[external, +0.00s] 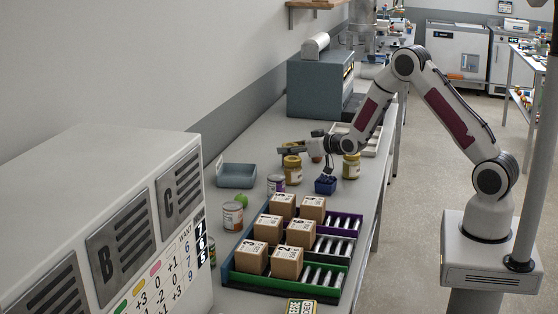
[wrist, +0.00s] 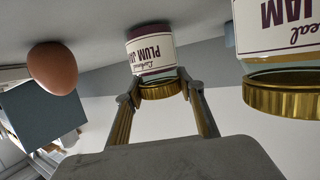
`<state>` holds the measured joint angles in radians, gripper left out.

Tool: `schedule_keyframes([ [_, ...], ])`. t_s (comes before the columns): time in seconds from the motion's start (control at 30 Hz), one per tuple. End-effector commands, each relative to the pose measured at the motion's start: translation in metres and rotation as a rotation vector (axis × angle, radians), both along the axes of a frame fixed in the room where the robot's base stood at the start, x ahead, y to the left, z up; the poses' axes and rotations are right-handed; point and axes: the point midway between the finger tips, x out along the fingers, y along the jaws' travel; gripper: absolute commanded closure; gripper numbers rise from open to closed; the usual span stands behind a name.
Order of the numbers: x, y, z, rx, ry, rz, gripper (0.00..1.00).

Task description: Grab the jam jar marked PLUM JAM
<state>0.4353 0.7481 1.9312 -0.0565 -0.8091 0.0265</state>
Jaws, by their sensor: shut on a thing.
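The PLUM JAM jar (wrist: 152,52) has a cream label and a gold lid, and it appears upside down in the wrist view. My gripper (wrist: 160,90) has its two fingers on either side of the gold lid, shut on it. In the external view my gripper (external: 287,150) reaches level toward the wall, above a gold-lidded jar (external: 292,172). At that size I cannot read its label or tell whether it is the held one.
A second jam jar (wrist: 278,35) is close on the right in the wrist view, its label cut off. A brown egg (wrist: 55,68) is at left.

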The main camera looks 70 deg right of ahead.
Motion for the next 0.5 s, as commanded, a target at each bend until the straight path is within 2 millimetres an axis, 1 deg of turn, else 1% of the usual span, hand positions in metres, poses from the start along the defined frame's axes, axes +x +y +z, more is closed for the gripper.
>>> schedule_keyframes([
  [0.27,0.0,0.0,0.004,-0.001,-0.003,0.0,0.94],
  [0.5,0.001,0.0,0.02,-0.002,-0.005,0.0,0.94],
])
